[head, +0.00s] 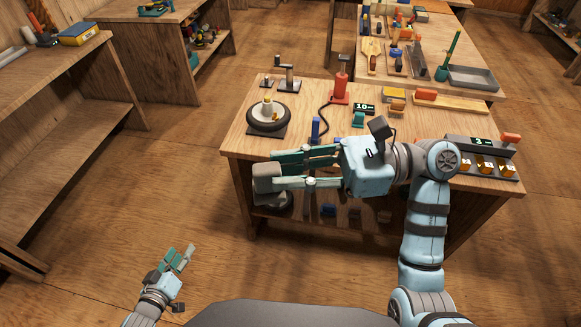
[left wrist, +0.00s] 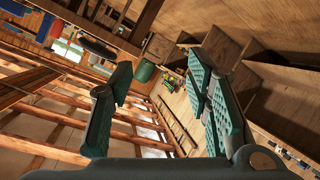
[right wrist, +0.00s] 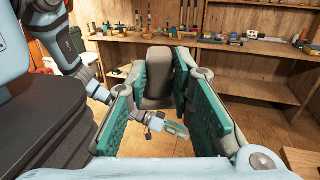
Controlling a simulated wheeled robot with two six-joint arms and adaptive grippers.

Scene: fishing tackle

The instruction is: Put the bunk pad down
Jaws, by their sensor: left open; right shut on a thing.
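The bunk pad (head: 266,180) is a grey block with rounded edges. It is in my right gripper (head: 284,171), whose green-padded fingers are shut on it, in front of the workbench's left front corner. In the right wrist view the pad (right wrist: 158,78) stands between the fingers, its lower part partly hidden by them. In the head view it seems in the air, but its gap to the bench edge cannot be judged. My left gripper (head: 178,259) is open and empty, low over the floor at the lower left. The left wrist view shows nothing between its fingers.
The workbench (head: 236,143) holds a round dark device (head: 268,117) at its left, a red-handled tool (head: 341,84), a small display (head: 364,108) and a grey tray unit (head: 480,155) at the right. Its front left top is partly clear. A wooden shelf (head: 50,75) stands at far left; open floor lies between.

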